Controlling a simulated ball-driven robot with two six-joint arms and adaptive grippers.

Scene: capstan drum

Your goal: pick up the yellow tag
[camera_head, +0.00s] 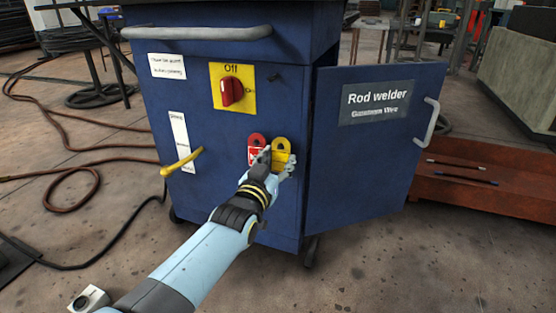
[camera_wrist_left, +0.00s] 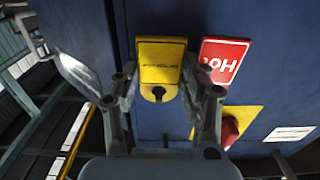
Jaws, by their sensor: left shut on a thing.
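The yellow tag (camera_head: 281,150) is on the front of the blue cabinet, just right of a red tag (camera_head: 256,142). My left gripper (camera_head: 275,163) is at the yellow tag's lower part. In the left wrist view the yellow tag (camera_wrist_left: 161,62) stands between the two fingers of the left gripper (camera_wrist_left: 160,78), which are shut on its sides. The red tag (camera_wrist_left: 223,58) is close beside the right-hand finger there. Whether the yellow tag still touches the cabinet is hard to tell. My right gripper is in neither view.
The blue welder cabinet (camera_head: 215,195) has a red rotary switch (camera_head: 231,92) on a yellow plate, a yellow lever (camera_head: 182,162) and a top handle (camera_head: 196,32). Its door (camera_head: 365,185) stands open at the right. Hoses lie on the floor at left.

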